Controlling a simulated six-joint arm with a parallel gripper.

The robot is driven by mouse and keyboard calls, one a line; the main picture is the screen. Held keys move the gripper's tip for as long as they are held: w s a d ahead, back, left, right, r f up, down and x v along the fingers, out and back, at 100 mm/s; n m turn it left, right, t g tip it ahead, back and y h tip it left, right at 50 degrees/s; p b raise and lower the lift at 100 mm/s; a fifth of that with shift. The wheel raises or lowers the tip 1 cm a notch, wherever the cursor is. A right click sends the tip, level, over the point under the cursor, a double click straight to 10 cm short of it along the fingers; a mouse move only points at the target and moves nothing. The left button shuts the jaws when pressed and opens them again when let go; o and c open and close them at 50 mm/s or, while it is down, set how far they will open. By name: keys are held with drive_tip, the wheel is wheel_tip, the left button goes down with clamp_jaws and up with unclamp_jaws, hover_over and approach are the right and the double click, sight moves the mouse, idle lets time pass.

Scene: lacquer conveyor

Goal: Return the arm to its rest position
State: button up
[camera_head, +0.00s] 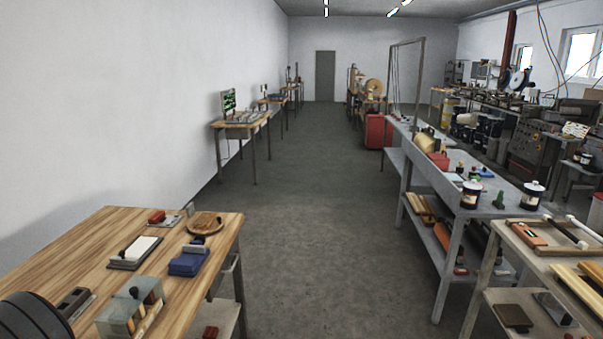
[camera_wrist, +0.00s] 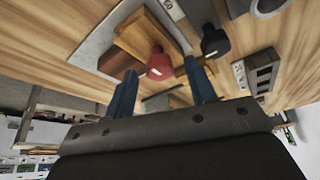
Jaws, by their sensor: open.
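My gripper (camera_wrist: 161,70) shows only in the wrist view. Its two blue fingers stand apart, with open space between them. A red knob-shaped thing (camera_wrist: 158,66) appears between the fingertips in the picture, beside a brown wooden block (camera_wrist: 137,38). I cannot tell how far it is from the fingers, and no grip on it shows. A black knob-shaped thing (camera_wrist: 214,42) is just right of the right finger in the picture. The wooden bench top (camera_wrist: 55,48) fills much of this tilted view. The head view does not show my gripper.
In the head view, the wooden bench (camera_head: 75,247) at left carries a blue block (camera_head: 189,261), a round wooden piece (camera_head: 205,223) and a grey-green holder (camera_head: 131,307). A grey metal bench (camera_head: 430,176) with bottles stands at right. The aisle floor (camera_head: 300,230) between is clear.

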drive_tip(key=v, duration=1.7)
drive_tip(key=x, duration=1.7)
drive_tip(key=shift+f, duration=0.15)
drive_tip(key=shift+d+n+y, duration=0.15)
drive_tip(key=shift+n+y, duration=0.25)
drive_tip(key=shift+n, duration=0.5)
drive_tip(key=n+y, duration=0.1)
drive_tip(key=n, duration=0.2)
drive_tip(key=n+y, duration=0.1)
drive_tip(key=n, duration=0.2)
drive_tip(key=shift+d, duration=0.2)
drive_tip(key=n, duration=0.2)
drive_tip(key=n+y, duration=0.1)
drive_tip(key=n, duration=0.1)
drive_tip(key=shift+w+d+g+y, duration=0.1)
drive_tip(key=shift+d+g+y, duration=0.05)
drive_tip(key=shift+g+y, duration=0.15)
drive_tip(key=shift+w+d+n+g+y, duration=0.1)
drive_tip(key=shift+n+g+y, duration=0.4)
drive_tip(key=shift+n, duration=1.1)
